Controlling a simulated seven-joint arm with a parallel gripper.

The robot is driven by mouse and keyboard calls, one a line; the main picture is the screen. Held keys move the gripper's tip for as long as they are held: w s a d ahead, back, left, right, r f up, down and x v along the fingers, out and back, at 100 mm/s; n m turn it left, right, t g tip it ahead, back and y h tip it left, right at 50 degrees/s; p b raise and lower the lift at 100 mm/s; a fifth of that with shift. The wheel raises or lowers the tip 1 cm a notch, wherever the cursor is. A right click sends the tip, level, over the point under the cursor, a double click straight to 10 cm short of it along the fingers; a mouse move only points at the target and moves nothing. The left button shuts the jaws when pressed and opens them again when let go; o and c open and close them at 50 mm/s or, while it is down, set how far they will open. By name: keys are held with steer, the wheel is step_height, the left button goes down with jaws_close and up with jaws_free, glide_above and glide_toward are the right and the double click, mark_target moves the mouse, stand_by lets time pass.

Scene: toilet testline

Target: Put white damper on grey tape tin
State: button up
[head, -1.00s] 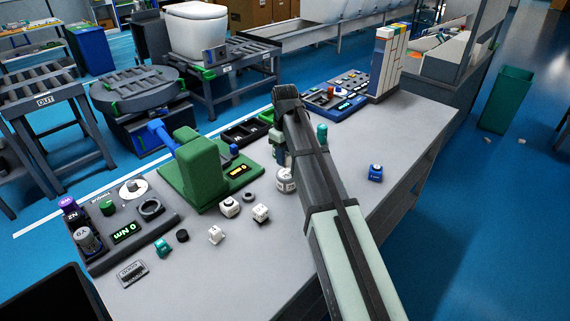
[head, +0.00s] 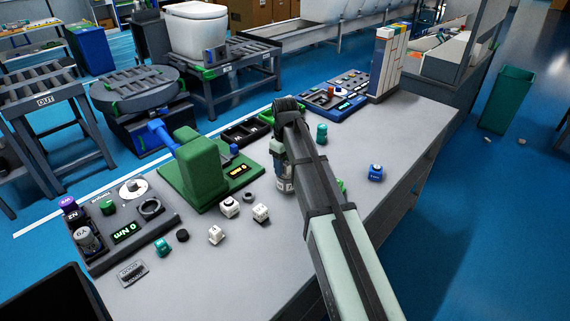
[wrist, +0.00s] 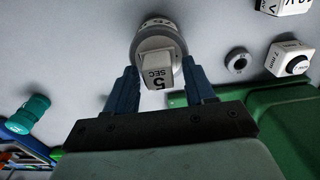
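The white damper (wrist: 157,66), with a square cap marked "5 SEC", is between my gripper's fingers in the wrist view. In the head view, my gripper (head: 280,150) points down at the middle of the table, partly hidden by my arm. The grey tape tin (head: 284,185) stands there, right under the gripper, partly covered by the arm. The tin's rim also shows behind the damper in the wrist view (wrist: 157,20). I cannot tell if the damper touches the tin.
A green press (head: 200,170) stands close on the left. Several small white blocks, such as one (head: 261,213), lie in front of it. A teal damper (head: 321,132) and a blue block (head: 375,172) are to the right. The right side of the table is largely clear.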

mark_target(285, 162)
steer(key=shift+o, duration=0.2)
steer(key=shift+r, duration=0.1)
step_height(285, 162, up, 12)
stand_by(0.7)
steer(key=shift+o, duration=0.3)
